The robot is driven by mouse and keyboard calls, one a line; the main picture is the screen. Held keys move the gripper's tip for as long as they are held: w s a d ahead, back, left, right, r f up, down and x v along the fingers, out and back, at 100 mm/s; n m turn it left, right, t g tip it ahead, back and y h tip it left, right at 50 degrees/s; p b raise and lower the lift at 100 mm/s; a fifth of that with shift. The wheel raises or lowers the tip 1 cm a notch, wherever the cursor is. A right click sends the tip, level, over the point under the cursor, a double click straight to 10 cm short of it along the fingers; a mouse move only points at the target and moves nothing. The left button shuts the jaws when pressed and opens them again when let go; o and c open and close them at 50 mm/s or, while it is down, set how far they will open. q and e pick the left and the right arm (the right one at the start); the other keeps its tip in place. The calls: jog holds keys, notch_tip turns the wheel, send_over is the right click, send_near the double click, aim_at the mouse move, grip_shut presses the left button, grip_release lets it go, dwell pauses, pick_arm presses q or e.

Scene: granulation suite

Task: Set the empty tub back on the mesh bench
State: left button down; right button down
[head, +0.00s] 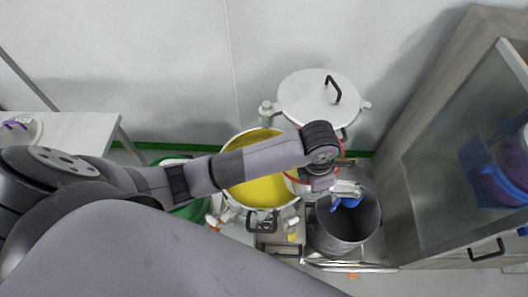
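My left gripper (346,202) is at the centre right, its blue fingertips over the mouth of a grey, dark-inside cylindrical container (329,238). A red-rimmed round vessel (296,187) is mostly hidden behind my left wrist; I cannot tell whether it is the tub or whether the gripper holds it. The fingers are too small and overlapped to show whether they are open or shut. A pale-topped bench (85,128) stands at the left; no mesh can be made out on it. My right gripper is out of view.
An open vessel with yellow contents (262,191) lies under my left forearm. A white lid with a black handle (310,96) is behind it. A green container (190,209) is partly covered by my arm. A glass-fronted steel cabinet (440,170) limits the right side.

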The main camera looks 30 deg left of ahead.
pick_arm(q)
jog(key=shift+w+d+f+y, duration=0.15)
jog(key=shift+d+f+y, duration=0.2)
jog(key=shift+d+y, duration=0.25)
jog(key=shift+w+d+f+y, duration=0.1)
jog(key=shift+d+f+y, duration=0.2)
jog(key=shift+d+y, duration=0.25)
jog(key=shift+s+a, duration=0.1)
jog(key=shift+a, duration=0.25)
